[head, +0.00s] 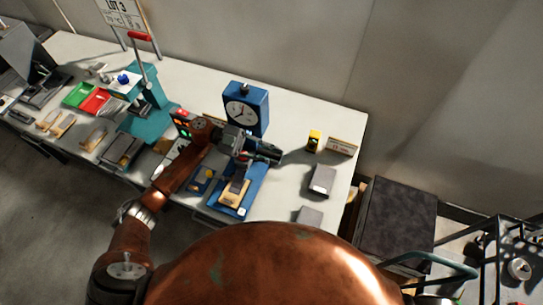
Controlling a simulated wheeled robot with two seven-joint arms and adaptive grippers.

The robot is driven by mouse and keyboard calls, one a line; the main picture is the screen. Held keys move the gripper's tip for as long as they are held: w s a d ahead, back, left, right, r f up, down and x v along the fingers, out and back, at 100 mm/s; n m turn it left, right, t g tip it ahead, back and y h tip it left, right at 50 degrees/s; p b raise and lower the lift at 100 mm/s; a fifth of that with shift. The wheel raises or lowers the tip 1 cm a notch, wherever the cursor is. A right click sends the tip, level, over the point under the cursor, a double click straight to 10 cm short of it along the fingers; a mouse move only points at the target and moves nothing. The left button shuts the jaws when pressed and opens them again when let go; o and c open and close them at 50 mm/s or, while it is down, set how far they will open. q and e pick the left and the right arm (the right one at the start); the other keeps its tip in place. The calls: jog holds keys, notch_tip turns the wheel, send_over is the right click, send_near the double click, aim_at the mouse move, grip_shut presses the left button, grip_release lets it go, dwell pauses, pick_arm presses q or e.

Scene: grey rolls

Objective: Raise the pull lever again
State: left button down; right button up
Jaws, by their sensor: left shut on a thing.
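My left arm reaches in from the left over the bench. Its dark left gripper (268,153) is at the blue dial device (246,103), just below and right of the white dial. The gripper is shut on what seems to be the pull lever of this device, which the gripper hides. The lever's angle cannot be made out. The device's blue base (252,190) runs toward me, with a light wooden block (234,193) on it. My right gripper is not in view.
A teal press (150,117) with a red-handled lever (139,37) stands on the left, near green (77,94) and red (95,101) bins. Grey blocks (322,180) and a small yellow item (314,140) lie on the right. The white bench (300,115) is clear behind them.

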pick_arm(q)
jog(key=c, duration=1.8)
grip_release()
jog(key=v, duration=1.2)
